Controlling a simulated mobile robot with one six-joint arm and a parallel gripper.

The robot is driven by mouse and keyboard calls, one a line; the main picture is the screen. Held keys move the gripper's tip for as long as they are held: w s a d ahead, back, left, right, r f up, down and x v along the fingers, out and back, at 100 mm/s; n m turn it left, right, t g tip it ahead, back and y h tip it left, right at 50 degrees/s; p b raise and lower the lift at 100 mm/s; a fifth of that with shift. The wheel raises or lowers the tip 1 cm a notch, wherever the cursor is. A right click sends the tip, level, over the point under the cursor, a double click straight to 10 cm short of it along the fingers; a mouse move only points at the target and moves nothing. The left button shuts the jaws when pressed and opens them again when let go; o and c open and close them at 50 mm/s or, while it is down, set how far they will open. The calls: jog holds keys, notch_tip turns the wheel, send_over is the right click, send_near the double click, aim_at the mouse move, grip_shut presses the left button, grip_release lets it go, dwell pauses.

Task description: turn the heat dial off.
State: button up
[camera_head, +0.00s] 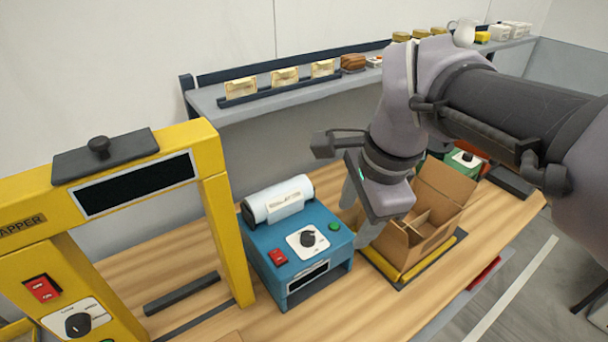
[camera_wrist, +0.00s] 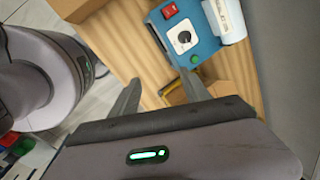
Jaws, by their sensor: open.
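Two dials show, and I cannot read which is marked for heat. One is a dark knob (camera_head: 78,323) on a white plate, low on the yellow wrapper (camera_head: 228,240) at the left. The other is a dark knob (camera_head: 307,238) on a white plate on top of the blue machine (camera_head: 272,262); it also shows in the wrist view (camera_wrist: 184,38). Their pointer settings are too small to read. My gripper (camera_head: 357,214) is open and empty, right of the blue machine and beside the cardboard box. In the wrist view its fingers (camera_wrist: 160,94) are apart, touching neither dial.
The blue machine has a red switch (camera_head: 278,257), a green button (camera_head: 334,227) and a white roll (camera_head: 280,199). The wrapper has a red switch (camera_head: 43,289). An open cardboard box (camera_head: 440,205) stands on a yellow-edged platform. A shelf (camera_head: 210,100) runs along the wall behind.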

aim_at(308, 235)
jog(key=w+a+m+g+h+p, duration=0.1)
jog(key=w+a+m+g+p, duration=0.2)
jog(key=w+a+m, duration=0.7)
jog(key=shift+m, duration=0.5)
jog(key=f+b, duration=0.2)
jog(key=f, duration=0.4)
jog(key=w+d+f+b, duration=0.1)
jog(key=f+b, duration=0.1)
jog(key=f, duration=0.4)
jog(key=w+d+f+b, duration=0.1)
jog(key=f+b, duration=0.1)
jog(key=f, duration=0.4)
jog(key=shift+f+b, duration=0.1)
jog(key=shift+b, duration=0.3)
grip_shut()
